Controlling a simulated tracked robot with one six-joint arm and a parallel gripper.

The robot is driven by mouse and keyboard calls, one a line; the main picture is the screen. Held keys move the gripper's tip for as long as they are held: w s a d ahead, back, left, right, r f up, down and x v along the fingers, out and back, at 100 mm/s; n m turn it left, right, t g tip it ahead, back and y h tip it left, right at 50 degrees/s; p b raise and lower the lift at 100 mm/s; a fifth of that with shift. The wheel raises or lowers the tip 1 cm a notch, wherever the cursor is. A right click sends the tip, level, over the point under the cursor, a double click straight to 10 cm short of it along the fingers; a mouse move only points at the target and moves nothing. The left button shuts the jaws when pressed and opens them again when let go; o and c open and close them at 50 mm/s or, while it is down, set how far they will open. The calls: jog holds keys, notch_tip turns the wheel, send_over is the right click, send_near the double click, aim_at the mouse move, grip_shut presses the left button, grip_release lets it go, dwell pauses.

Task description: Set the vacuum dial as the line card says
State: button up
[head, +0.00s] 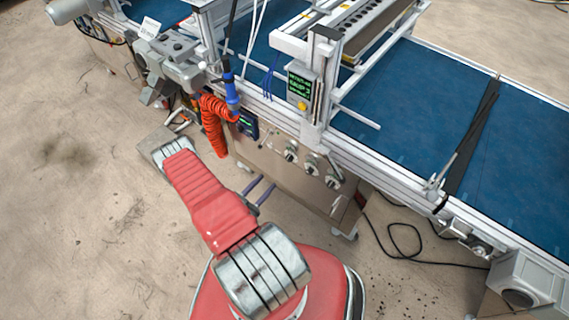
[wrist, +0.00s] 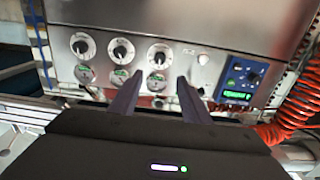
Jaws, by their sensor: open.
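Three round dials with dark knobs sit in a row on the steel front panel (head: 268,152). In the head view they are the left dial (head: 290,151), middle dial (head: 312,163) and right dial (head: 332,181). In the wrist view the panel appears turned over, with the dials (wrist: 82,46), (wrist: 120,50) and (wrist: 160,54) above small round gauges. Their labels are too small to read, so I cannot tell which is the vacuum dial. A white card (head: 150,27) stands at the upper left, its text unreadable. My gripper (wrist: 159,82) is open and empty, in front of the panel.
A blue control box (wrist: 240,80) with a knob and green display sits beside the dials. A coiled orange hose (head: 213,125) hangs near it. A small green-text screen (head: 299,85) is above. The blue belt (head: 430,100) runs behind. A black cable (head: 405,240) lies on the floor.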

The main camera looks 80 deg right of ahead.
aim_at(287, 160)
jog(key=shift+d, duration=0.15)
jog(key=shift+x, duration=6.75)
jog(key=shift+s, duration=0.1)
jog(key=c, duration=1)
